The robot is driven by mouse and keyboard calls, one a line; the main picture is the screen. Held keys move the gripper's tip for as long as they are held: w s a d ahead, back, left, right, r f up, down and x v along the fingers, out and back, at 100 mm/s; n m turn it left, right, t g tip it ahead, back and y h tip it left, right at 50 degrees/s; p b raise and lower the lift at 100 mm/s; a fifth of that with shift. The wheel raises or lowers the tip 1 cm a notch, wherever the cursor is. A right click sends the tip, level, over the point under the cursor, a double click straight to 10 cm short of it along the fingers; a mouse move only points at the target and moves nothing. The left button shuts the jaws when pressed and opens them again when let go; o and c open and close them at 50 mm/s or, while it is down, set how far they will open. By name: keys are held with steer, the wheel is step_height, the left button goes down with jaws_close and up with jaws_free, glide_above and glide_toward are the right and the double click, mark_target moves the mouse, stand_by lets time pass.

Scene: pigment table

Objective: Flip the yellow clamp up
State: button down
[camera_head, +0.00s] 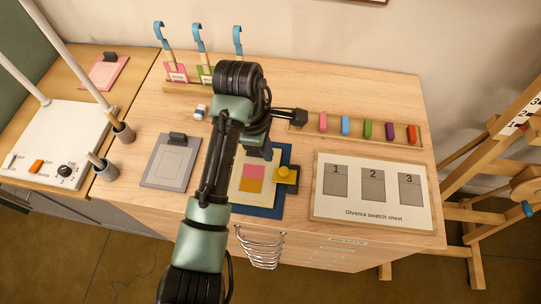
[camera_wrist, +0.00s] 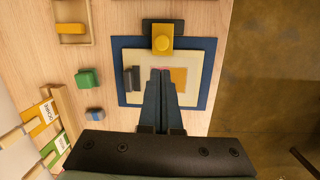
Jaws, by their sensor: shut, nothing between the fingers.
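In the wrist view the clamp (camera_wrist: 162,42) is at the top of the board (camera_wrist: 122,44), just beyond my fingertips. My gripper (camera_wrist: 162,72) is shut and empty, above the cream sheet with its pink and orange swatches. There is a gap between the fingertips and the clamp. In the head view my arm hides much of the gripper and the board's left part.
A dark clip (camera_wrist: 132,78) sits on the board's back side. A green block (camera_wrist: 87,78) and a blue-and-white block (camera_head: 200,111) lie behind the board. The swatch sheet (camera_head: 372,213) is to the right, a grey clipboard (camera_head: 150,178) to the left. A tray of coloured blocks (camera_head: 410,145) is behind.

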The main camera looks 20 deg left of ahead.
mark_target(276, 173)
steer(key=f, duration=0.6)
steer(key=w+d+f, duration=0.1)
steer(key=f, duration=0.1)
steer(key=shift+d+f, duration=0.1)
steer(key=shift+f, duration=0.3)
steer(key=shift+r+p, duration=0.25)
steer(key=shift+p, duration=0.3)
steer(key=shift+d+y, duration=0.2)
steer(key=shift+y, duration=0.3)
